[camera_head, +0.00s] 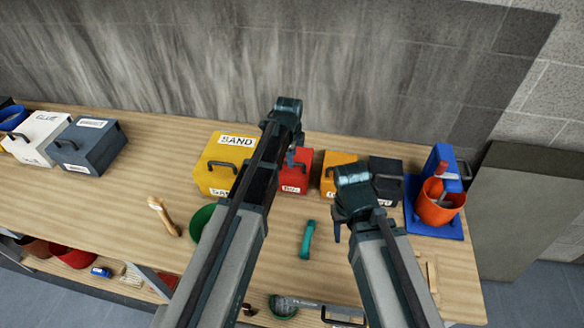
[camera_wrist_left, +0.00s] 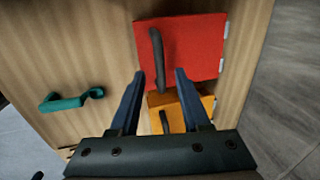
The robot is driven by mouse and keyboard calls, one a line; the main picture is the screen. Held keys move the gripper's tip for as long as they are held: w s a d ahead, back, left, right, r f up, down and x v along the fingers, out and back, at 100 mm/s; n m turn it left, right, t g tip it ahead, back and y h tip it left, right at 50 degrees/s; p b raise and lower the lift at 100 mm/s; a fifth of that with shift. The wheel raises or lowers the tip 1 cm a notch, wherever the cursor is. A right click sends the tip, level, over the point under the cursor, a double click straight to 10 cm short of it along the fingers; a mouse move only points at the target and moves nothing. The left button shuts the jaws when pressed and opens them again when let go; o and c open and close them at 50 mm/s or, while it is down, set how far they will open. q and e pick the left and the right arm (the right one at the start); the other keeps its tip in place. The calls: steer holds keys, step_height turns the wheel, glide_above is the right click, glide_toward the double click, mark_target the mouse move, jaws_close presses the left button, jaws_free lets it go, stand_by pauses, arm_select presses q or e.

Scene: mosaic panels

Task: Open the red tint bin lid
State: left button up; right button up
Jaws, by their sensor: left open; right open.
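The red tint bin (camera_head: 294,180) stands on the workbench between the yellow sand bin and the orange bin, partly hidden by my left gripper. Its lid looks shut. In the left wrist view the red bin (camera_wrist_left: 195,50) fills the upper middle, with a dark bar handle (camera_wrist_left: 157,55) along its left side. My left gripper (camera_head: 293,155) is open and empty above the bin. In the left wrist view its two fingers (camera_wrist_left: 160,72) point toward the handle and lower edge of the red bin; contact cannot be told. My right gripper (camera_head: 345,225) is open and empty, in front of the orange and dark bins.
The yellow sand bin (camera_head: 217,165) is left of the red one; the orange bin (camera_head: 338,163) and a dark bin (camera_head: 385,166) are right. A teal handled tool (camera_head: 307,240) and a brush (camera_head: 163,215) lie in front. An orange pot (camera_head: 437,207) stands at right.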

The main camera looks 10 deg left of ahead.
arm_select(q)
steer(key=shift+w+f+b, duration=0.2)
steer(key=shift+f+b, duration=0.45)
steer(key=shift+f, duration=0.5)
steer(key=shift+r, duration=0.1)
jaws_close()
stand_by(0.5)
